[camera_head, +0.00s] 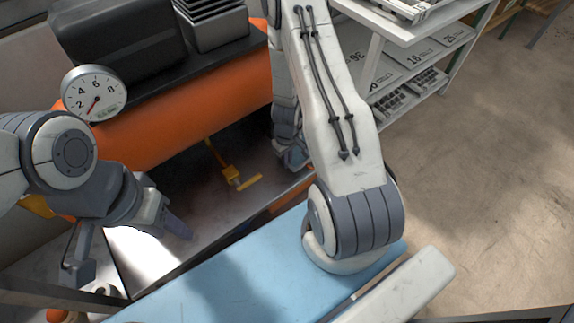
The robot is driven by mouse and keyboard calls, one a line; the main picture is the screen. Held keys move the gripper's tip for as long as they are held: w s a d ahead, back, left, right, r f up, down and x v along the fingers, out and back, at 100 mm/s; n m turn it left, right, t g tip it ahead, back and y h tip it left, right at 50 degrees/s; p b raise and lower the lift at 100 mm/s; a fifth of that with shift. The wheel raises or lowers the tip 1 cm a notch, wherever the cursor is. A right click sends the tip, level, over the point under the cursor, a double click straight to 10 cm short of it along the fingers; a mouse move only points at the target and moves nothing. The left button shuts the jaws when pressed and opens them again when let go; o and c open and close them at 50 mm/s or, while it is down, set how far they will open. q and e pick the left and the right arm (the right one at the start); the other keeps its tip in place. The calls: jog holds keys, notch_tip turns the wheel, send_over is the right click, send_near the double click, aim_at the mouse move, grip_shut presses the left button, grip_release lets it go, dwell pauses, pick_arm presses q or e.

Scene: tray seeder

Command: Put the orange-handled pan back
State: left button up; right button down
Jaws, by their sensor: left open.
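I cannot clearly make out the orange-handled pan. A small orange piece (62,316) shows at the bottom left edge, mostly cut off, and I cannot tell if it is a handle. My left gripper (128,250) is at the lower left with its two fingers wide apart and nothing visible between them. It is over the metal surface at the machine's near side. My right gripper (291,157) is partly hidden behind my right arm, low by the machine's right end. I cannot tell whether its fingers are apart.
An orange seeder machine (190,112) with a dial gauge (94,93) and dark hopper (118,40) stands at the back left. A yellow bracket (231,174) sits in its bay. A blue surface (235,280) lies in front. White shelves (412,68) stand behind; the floor at right is clear.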

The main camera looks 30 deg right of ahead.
pick_arm(q)
jog(key=shift+f+b, duration=0.85)
jog(key=shift+f, duration=0.55)
pick_arm(e)
jog(key=shift+f, duration=1.3)
jog(key=shift+f, duration=0.25)
pick_arm(q)
jog(key=shift+f, duration=0.1)
pick_arm(e)
jog(key=c, duration=1.1)
grip_release()
jog(key=shift+r, duration=0.1)
jog(key=shift+r, duration=0.1)
